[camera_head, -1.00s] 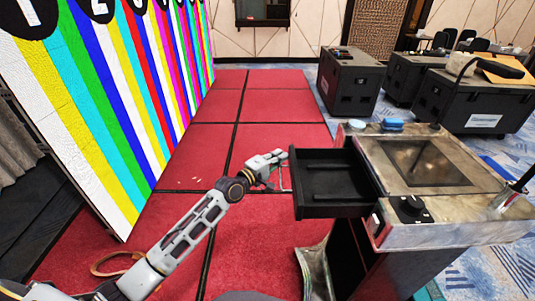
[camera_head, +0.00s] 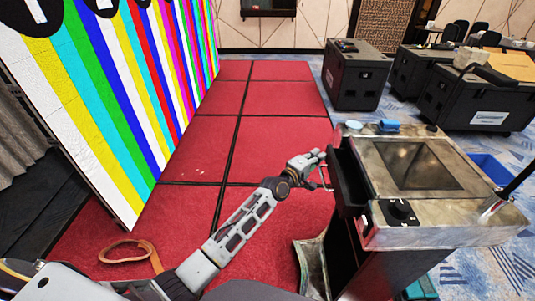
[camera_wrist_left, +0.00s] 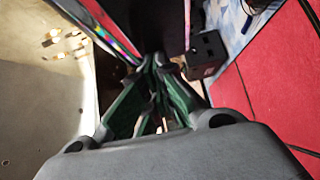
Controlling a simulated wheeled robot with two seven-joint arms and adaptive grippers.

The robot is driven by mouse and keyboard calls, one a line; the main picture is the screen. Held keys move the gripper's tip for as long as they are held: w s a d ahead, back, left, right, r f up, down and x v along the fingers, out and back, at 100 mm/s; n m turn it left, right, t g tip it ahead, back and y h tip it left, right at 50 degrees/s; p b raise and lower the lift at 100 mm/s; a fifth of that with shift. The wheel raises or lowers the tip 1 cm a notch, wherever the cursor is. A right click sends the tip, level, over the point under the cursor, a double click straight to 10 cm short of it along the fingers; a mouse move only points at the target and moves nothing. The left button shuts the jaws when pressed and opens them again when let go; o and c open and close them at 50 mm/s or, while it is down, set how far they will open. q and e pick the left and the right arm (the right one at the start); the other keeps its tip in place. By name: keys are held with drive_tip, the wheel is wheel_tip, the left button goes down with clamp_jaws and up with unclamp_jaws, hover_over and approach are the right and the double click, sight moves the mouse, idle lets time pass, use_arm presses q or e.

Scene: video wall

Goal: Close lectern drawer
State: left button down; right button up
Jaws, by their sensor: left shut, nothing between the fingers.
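The lectern (camera_head: 440,237) stands at the right in the head view, with a worn metal top. In the left wrist view the shut fingers (camera_wrist_left: 158,85) point at a dark surface. My right gripper is not in view.
A striped colour-bar wall (camera_head: 120,90) stands at the left. Red floor panels (camera_head: 260,130) lie open between it and the lectern. Black cases (camera_head: 355,75) stand behind. A blue object (camera_head: 388,125) lies on the lectern's back edge. A brown strap ring (camera_head: 128,252) lies on the floor.

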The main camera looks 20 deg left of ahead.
sight(328, 159)
use_arm(q)
drive_tip(key=d, duration=0.1)
drive_tip(key=w+d, duration=0.1)
drive_tip(key=d, duration=0.1)
drive_tip(key=shift+d, duration=0.25)
drive_tip(key=shift+w+d, duration=0.15)
drive_tip(key=shift+d, duration=0.5)
drive_tip(key=shift+d+r, duration=0.1)
drive_tip(key=shift+d, duration=0.05)
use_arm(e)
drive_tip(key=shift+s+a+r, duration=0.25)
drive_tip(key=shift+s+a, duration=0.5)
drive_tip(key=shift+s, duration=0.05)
use_arm(q)
drive_tip(key=shift+d, duration=0.1)
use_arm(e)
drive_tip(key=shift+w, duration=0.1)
